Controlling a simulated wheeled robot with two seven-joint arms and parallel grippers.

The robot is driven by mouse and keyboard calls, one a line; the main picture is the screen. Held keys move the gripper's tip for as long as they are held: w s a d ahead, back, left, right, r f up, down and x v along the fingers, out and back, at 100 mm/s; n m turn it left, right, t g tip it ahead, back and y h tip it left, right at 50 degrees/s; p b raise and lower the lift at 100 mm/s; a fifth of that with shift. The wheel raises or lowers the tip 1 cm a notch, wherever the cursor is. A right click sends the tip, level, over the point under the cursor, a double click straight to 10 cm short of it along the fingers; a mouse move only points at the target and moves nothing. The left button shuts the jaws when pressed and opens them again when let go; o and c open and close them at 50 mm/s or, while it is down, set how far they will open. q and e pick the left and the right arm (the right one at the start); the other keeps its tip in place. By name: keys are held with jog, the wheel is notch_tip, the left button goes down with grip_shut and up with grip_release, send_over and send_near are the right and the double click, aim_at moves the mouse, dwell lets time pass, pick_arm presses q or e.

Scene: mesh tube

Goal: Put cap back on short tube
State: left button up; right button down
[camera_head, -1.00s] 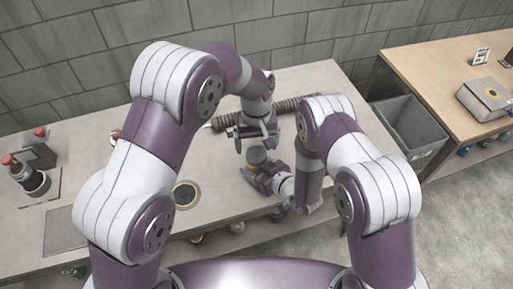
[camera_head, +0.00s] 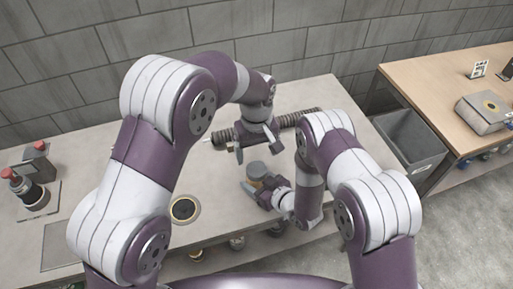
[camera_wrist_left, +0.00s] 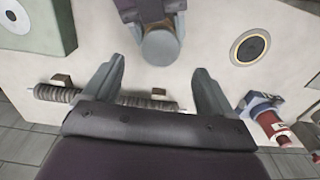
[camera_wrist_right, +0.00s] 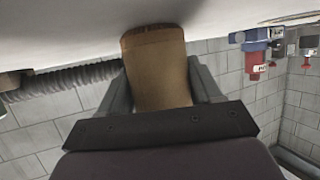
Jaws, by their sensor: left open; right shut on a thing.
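The short tube (camera_head: 256,184) is brownish mesh. It stands upright in my right gripper, which is shut on it; it fills the space between the fingers in the right wrist view (camera_wrist_right: 156,70). The grey cap (camera_head: 257,168) sits on the tube's upper end. From above, the cap shows as a round grey disc in the left wrist view (camera_wrist_left: 160,46); whether it is fully seated I cannot tell. My left gripper (camera_head: 258,151) is open and empty, behind and above the cap. Its fingers are apart from the cap. My right fingertips are partly hidden in the head view.
A long ribbed tube (camera_head: 296,119) lies along the back of the counter (camera_head: 130,222). A red-topped device (camera_head: 30,190) stands at left. A grey bin (camera_head: 412,142) is at right.

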aim_at(256, 168)
pick_arm(q)
notch_tip(256, 168, down, 7)
jog(key=shift+f, duration=0.1)
dwell(0.3)
jog(key=c, duration=1.1)
jog(key=m, duration=0.3)
jog(key=o, duration=1.2)
jog(key=shift+c, duration=0.2)
jog(key=shift+r, duration=2.35)
jog(key=shift+c, duration=0.3)
